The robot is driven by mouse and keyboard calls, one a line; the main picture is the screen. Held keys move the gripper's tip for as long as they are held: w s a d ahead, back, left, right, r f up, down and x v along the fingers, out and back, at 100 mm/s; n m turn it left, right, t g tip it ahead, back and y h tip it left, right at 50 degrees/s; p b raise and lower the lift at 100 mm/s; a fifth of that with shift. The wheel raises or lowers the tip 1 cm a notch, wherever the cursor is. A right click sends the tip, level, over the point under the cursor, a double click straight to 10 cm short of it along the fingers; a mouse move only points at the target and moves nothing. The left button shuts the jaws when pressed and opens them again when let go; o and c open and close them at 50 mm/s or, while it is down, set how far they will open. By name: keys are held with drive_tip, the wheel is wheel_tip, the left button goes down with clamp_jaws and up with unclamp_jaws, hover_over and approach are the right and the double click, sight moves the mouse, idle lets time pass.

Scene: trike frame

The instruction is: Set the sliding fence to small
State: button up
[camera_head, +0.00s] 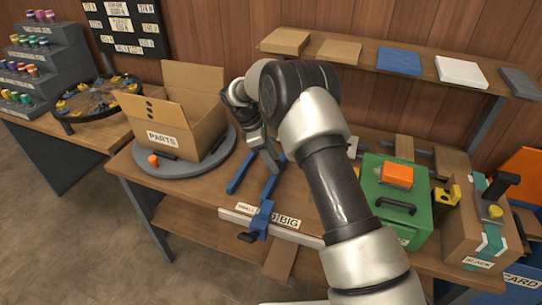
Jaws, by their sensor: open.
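The sliding fence (262,221) is a blue block on a pale rail (311,239) along the front edge of the workbench. A dark blue knob (247,237) sticks out at its front. The fence stands between a label that seems to read SMALL (244,208), on its left, and the BIG label (289,222), on its right. It partly covers a middle label. My gripper (276,160) is above the bench behind the rail, apart from the fence, open, with nothing seen in it. Its fingers are small and partly hidden.
A PARTS box (178,122) stands on a round grey turntable (151,170) at left. A green case (400,211) and a cardboard box labelled BLACK (470,236) stand at right. Blue bars (240,174) lie behind the rail. A shelf (345,58) runs across the back. My arm hides the bench middle.

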drive_tip(key=p+v, duration=0.1)
drive_tip(key=v, duration=1.6)
drive_tip(key=shift+a+r, duration=0.15)
drive_tip(key=s+d+r+m+t+y+p, duration=0.1)
drive_tip(key=s+d+r+m+p, duration=0.1)
drive_tip(key=s+d+r+m, duration=0.45)
drive_tip(key=s+d+r+m+t+y+p, duration=0.15)
drive_tip(key=s+d+r, duration=0.4)
drive_tip(key=r, duration=0.75)
drive_tip(key=s+d+m+t+p, duration=0.1)
drive_tip(key=s+d+m, duration=0.1)
drive_tip(key=s, duration=0.5)
drive_tip(key=s+d+m+t+y+p, duration=0.1)
drive_tip(key=s+m, duration=0.3)
drive_tip(key=s, duration=0.4)
drive_tip(key=s+d+m+t+y+p, duration=0.1)
drive_tip(key=s+m, duration=0.3)
drive_tip(key=s, duration=0.4)
drive_tip(key=shift+s+d+p, duration=0.2)
drive_tip(key=shift+d+p, duration=0.1)
drive_tip(key=shift+d, duration=0.5)
